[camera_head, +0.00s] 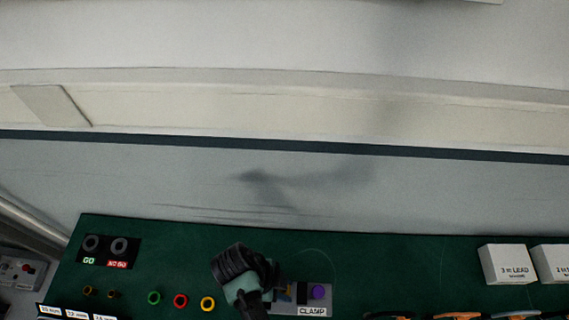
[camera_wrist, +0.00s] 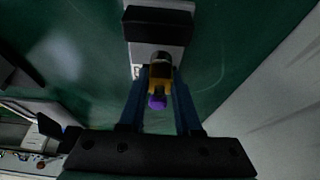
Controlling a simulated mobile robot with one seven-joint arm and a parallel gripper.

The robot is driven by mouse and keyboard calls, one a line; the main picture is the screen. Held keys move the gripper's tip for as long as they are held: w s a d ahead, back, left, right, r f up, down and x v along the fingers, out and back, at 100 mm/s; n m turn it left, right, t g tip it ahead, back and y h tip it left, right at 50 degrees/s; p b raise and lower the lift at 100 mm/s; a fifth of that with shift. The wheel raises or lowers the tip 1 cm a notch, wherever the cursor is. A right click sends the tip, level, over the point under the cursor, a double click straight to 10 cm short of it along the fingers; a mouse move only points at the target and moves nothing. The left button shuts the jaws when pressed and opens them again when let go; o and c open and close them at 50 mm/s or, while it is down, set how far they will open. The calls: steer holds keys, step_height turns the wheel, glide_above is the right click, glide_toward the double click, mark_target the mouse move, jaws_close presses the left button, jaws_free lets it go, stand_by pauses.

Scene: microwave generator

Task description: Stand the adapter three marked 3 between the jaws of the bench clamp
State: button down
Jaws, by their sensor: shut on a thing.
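My gripper (camera_wrist: 161,80) is shut on a small brass-yellow piece with a purple end, which I take to be the adapter (camera_wrist: 158,87). It sits between the two blue fingers, its purple end nearer my palm. No mark 3 is legible. The bench clamp (camera_wrist: 160,52) is a grey body with a black block, just beyond the fingertips. In the head view the clamp (camera_head: 325,300) is at the bottom, labelled CLAMP, with a round purple spot at its right. My arm partly covers it. I cannot tell whether the adapter touches the clamp or stands between its jaws.
On the green bench (camera_head: 400,265) are the GO and NO GO gauges (camera_head: 105,248), and green, red and yellow rings (camera_head: 180,301) left of my arm. White boxes (camera_head: 508,264) stand at the right. Orange-and-black items line the front right. The green surface behind the clamp is clear.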

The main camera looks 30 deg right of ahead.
steer(key=shift+f, duration=0.95)
steer(key=shift+f, duration=0.1)
steer(key=c, duration=0.6)
jaws_free()
steer(key=v, duration=1.2)
